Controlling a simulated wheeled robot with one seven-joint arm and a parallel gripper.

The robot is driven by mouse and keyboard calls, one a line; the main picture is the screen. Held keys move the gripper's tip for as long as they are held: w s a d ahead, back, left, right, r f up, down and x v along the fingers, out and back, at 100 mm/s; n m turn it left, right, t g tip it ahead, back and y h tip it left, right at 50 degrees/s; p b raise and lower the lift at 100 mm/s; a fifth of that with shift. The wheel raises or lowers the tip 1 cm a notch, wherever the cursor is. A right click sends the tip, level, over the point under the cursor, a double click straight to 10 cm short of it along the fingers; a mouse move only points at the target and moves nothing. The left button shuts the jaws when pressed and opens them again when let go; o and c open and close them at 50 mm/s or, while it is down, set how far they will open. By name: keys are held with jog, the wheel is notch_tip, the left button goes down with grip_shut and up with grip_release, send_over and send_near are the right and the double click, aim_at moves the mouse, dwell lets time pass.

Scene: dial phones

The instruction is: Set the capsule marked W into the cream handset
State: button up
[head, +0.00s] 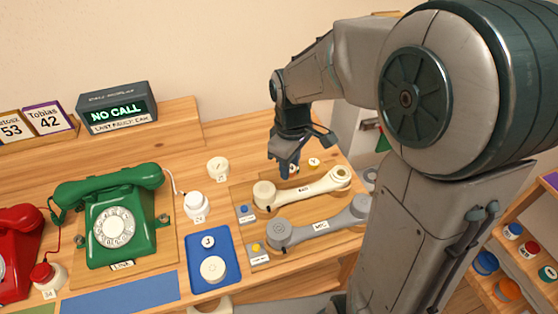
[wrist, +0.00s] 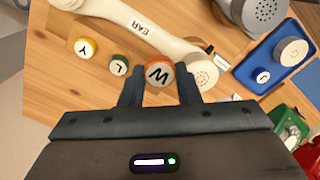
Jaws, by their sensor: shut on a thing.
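The capsule marked W (wrist: 158,73), white-topped with an orange side, sits between the fingertips of my gripper (wrist: 160,86) in the wrist view. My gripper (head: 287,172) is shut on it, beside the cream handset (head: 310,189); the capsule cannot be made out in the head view. The cream handset, marked EAR, also shows in the wrist view (wrist: 150,30), lying just beyond the capsule. Its right end in the head view shows a round opening (head: 341,175); that end is largely cut off in the wrist view. Its other end (wrist: 203,73) has a perforated face.
Yellow capsule Y (wrist: 85,47) and green capsule L (wrist: 118,65) stand beside the cream handset. A grey handset (head: 320,224) lies parallel in front. A blue tray (head: 196,280) holds capsule J (head: 208,241) and a cream cap (head: 212,268). A green phone (head: 110,220) stands left.

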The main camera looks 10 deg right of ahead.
jog(key=s+d+r, duration=0.2)
jog(key=s, duration=0.1)
jog(key=m+p, duration=0.6)
jog(key=p, duration=0.5)
send_near(341, 173)
jog(key=shift+f+b, duration=2.05)
jog(key=shift+f, duration=0.65)
jog(key=shift+f+b, duration=0.55)
jog(key=shift+b, duration=0.25)
jog(key=o, duration=1)
jog(key=shift+c, duration=0.2)
